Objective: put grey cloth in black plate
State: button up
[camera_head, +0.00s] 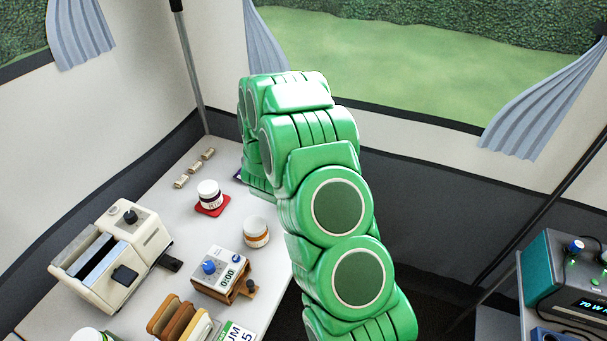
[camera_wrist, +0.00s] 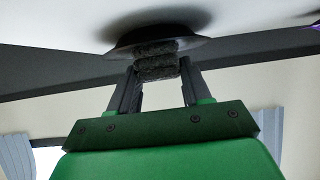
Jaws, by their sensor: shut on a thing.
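In the wrist view, which is turned upside down, my gripper (camera_wrist: 159,72) is shut on the grey cloth (camera_wrist: 157,56), a dark, rough, folded bundle between the two fingers. The black plate (camera_wrist: 197,43) lies against the white tabletop just beyond the fingertips. The cloth is at the plate's middle and overlaps it in the picture; I cannot tell whether it rests on the plate. In the head view my green arm hides my gripper, the cloth and most or all of the plate.
A white table (camera_head: 170,235) holds a toaster (camera_head: 112,255), a timer (camera_head: 220,275), a jar on a red coaster (camera_head: 209,195), another jar (camera_head: 256,232) and small beige blocks (camera_head: 195,168). A teal device (camera_head: 565,275) stands at the right. Tent walls enclose the table's back.

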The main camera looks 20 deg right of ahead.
jog(key=shift+f, duration=0.3)
jog(key=o, duration=1)
jog(key=shift+r, duration=0.15)
jog(key=shift+v, duration=3.75)
